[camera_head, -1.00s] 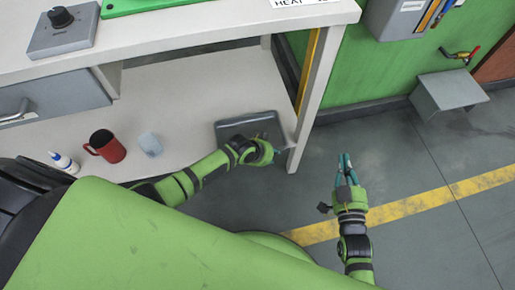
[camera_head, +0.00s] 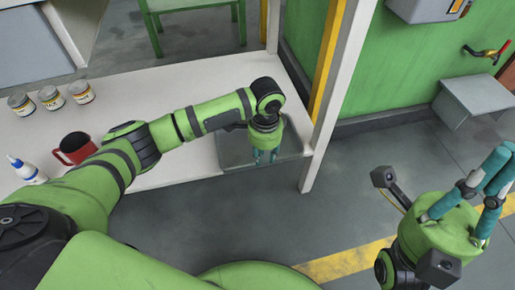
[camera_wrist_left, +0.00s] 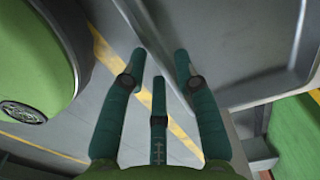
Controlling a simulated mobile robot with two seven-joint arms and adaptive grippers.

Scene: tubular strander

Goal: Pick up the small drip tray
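The small drip tray (camera_head: 235,153) is a shallow dark grey tray lying at the right end of the white lower shelf. In the left wrist view its raised rim and flat bottom (camera_wrist_left: 235,45) fill the upper right. My left gripper (camera_head: 265,159) points down at the tray's front right part and hides some of it. In the left wrist view its three teal fingers (camera_wrist_left: 156,62) are spread, with the tray's edge beside and behind the right finger. I cannot tell whether they touch. My right gripper (camera_head: 502,162) is raised over the floor at right, fingers apart and empty.
A red mug (camera_head: 74,148), a glue bottle (camera_head: 27,171) and several jars (camera_head: 50,98) stand on the shelf at left. A white table leg (camera_head: 338,90) rises just right of the tray. A grey step (camera_head: 475,97) stands by the green wall.

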